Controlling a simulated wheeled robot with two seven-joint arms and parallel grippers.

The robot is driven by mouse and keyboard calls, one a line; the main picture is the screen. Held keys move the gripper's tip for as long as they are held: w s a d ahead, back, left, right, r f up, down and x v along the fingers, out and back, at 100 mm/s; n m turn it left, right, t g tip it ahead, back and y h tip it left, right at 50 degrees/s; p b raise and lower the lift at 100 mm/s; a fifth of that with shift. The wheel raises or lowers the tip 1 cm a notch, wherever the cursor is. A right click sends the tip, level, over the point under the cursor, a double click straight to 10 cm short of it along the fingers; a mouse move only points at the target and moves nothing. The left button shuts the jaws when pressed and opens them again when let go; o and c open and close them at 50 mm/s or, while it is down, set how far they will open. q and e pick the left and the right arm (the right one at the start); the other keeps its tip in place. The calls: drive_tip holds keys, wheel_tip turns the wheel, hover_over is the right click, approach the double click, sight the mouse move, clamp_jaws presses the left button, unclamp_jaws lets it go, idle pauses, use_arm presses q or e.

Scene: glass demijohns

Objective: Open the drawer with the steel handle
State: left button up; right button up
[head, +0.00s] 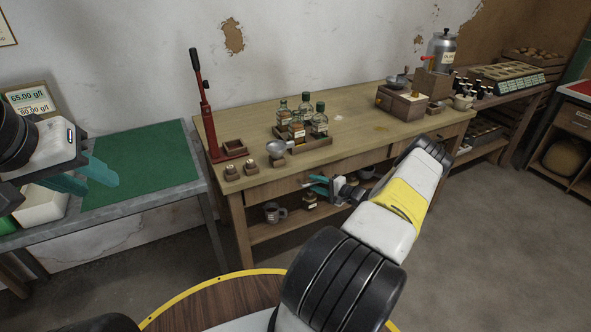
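The wooden workbench (350,115) has drawer fronts under its top. The left drawer front (268,191) looks closed. My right gripper (309,183) is in front of this drawer row, its teal fingers pointing left with a small gap between them. A steel handle is not clearly visible; the gripper and arm cover part of the drawer fronts. I cannot tell whether the fingers touch a handle. My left gripper (104,171) is at the far left, above the grey side table, with its teal fingers apart and nothing seen between them.
Bottles in a tray (327,143), a red lever press (208,120) and a wooden grinder box (401,103) stand on the bench. A shelf below holds a metal jug (274,212). A green mat (140,160) covers the side table (180,194). The floor at right is clear.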

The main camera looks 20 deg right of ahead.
drive_tip(key=shift+w+a+f, duration=0.1)
drive_tip(key=shift+w+a, duration=0.15)
drive_tip(key=shift+w, duration=0.25)
drive_tip(key=shift+c, duration=0.2)
clamp_jaws()
idle(1.0)
